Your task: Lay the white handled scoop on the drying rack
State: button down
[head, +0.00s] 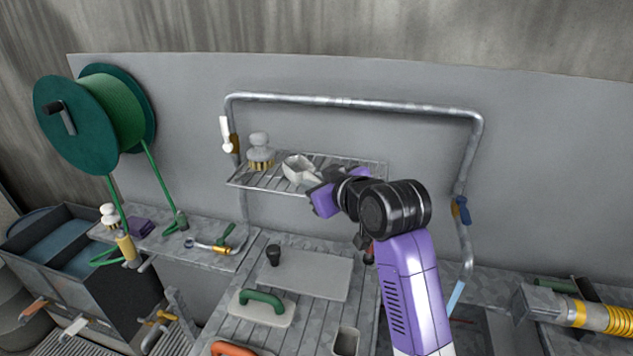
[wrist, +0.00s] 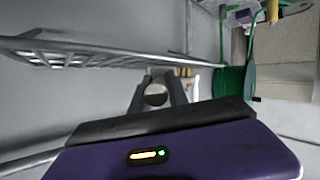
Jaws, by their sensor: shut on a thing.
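The white handled scoop (head: 299,168) is in the head view, at the middle of the wire drying rack (head: 262,180). My gripper (head: 317,182) is shut on the scoop's handle end, at the rack's front edge. The scoop's bowl points left, away from my gripper. I cannot tell whether the scoop touches the wires or is just above them. In the wrist view the picture is turned over; the rack (wrist: 75,52) runs along the upper left, and my gripper (wrist: 156,92) shows dark fingers with a small rounded end between them.
A white brush (head: 259,147) with yellow bristles stands on the rack's left end, close to the scoop. A bent metal pipe (head: 350,102) frames the rack. Below lie a grey board (head: 305,272) and a green-handled float (head: 262,306). The rack's right part is partly behind my arm.

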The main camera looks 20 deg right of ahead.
jog(key=shift+f, duration=0.1)
jog(key=c, duration=1.3)
grip_release()
jog(key=b+v, duration=0.1)
jog(key=v, duration=1.1)
jog(key=shift+b, duration=0.3)
